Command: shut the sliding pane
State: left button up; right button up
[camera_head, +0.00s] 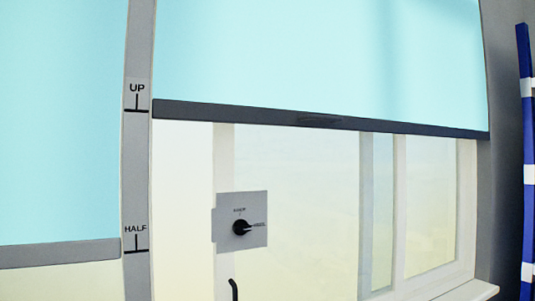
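A large pale blue sliding pane (320,50) fills the top middle and right. Its dark grey bottom rail (320,117) lies about level with the line under the UP label (137,88). A small darker grip shows on the rail. The space below the rail is open to view. At the left, a second pale blue pane (60,120) has its grey lower rail (60,253) about level with the HALF mark (136,230). Neither of my grippers is in view.
Below the rail, a grey plate (228,208) carries a black rotary knob (241,227). A black curved piece (234,289) is under it. A white-framed window (398,210) stands behind. A blue post with white bands (525,130) stands at the far right.

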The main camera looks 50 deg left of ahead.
aim_at(229, 206)
jog(key=u, duration=1.05)
jog(key=i+l, duration=0.2)
jog(key=i+l+u, duration=0.35)
jog(key=l, duration=0.3)
jog(key=i+l+u, duration=0.2)
jog(key=l, duration=0.15)
jog(key=i+l+u, duration=0.2)
jog(key=l, duration=0.15)
jog(key=k+u, duration=0.1)
jog(key=u, duration=0.35)
